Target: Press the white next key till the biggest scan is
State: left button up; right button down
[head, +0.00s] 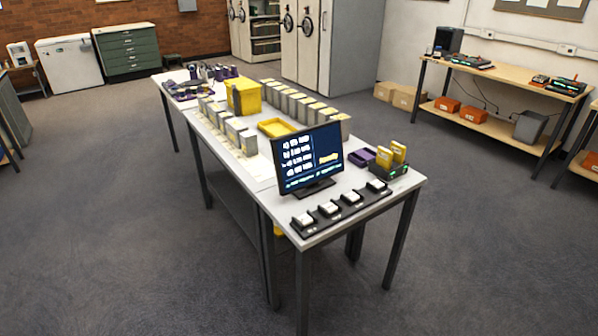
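A dark key strip (342,208) lies along the near end of the long white-topped table. Several white keys stand on it, among them one at its left end (303,220) and one at its right end (376,185). The labels under them are too small to read, so I cannot tell which is the next key. A black monitor (308,159) stands just behind the strip. Its dark blue screen shows rows of white text, a yellow item at right and a green line at the bottom, all too small to read. Neither of my grippers is in view.
The long table (262,187) also bears rows of grey boxes (296,104), a yellow bin (243,96), a yellow tray (277,127) and a dock with yellow cartridges (390,160). Open grey floor (480,250) surrounds it. A wooden bench (500,80) stands at right.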

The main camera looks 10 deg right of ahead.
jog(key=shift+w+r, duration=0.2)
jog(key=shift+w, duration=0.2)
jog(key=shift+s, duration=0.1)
